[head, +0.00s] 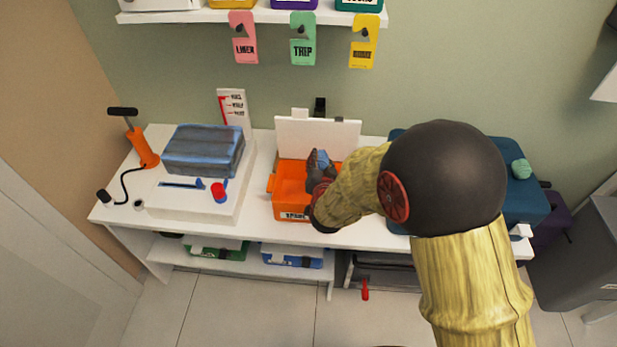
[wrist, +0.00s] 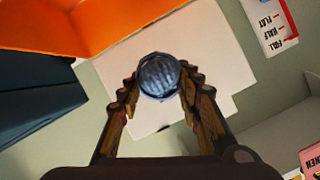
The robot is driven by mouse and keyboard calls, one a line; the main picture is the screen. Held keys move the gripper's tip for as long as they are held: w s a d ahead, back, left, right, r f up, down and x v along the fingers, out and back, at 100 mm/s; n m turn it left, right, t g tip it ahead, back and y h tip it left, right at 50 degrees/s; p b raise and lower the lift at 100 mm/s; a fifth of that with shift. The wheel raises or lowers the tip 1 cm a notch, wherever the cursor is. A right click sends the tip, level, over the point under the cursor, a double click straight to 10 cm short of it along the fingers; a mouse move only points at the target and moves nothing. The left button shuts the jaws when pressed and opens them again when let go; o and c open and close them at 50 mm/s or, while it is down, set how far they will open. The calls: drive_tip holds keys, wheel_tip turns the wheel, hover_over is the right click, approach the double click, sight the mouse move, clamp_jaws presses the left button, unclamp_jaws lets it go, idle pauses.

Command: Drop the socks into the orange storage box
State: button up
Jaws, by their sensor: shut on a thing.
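The orange storage box (head: 288,196) stands open on the white table, with a white panel (head: 340,134) upright behind it. My gripper (head: 320,167) is over the right part of the box and hides some of its inside. The blue rolled socks (head: 322,157) show at the fingertips. In the wrist view the socks (wrist: 158,77) look like a ribbed blue ball, and my gripper (wrist: 159,88) is shut on them. The orange box (wrist: 110,18) fills the top left of that view, apart from the socks there. The exact height above the box is unclear.
A folded blue-grey cloth bundle (head: 203,150) lies on a white case (head: 190,199) to the left. An orange pump (head: 143,147) stands at the far left. A teal case (head: 522,201) is on the right. A shelf (head: 215,15) with hanging tags is above.

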drive_tip(key=shift+f+b, duration=0.85)
drive_tip(key=shift+f, duration=1.1)
drive_tip(key=o, duration=1.2)
drive_tip(key=shift+s, duration=0.1)
drive_tip(key=v, duration=1.2)
drive_tip(key=shift+d, duration=0.1)
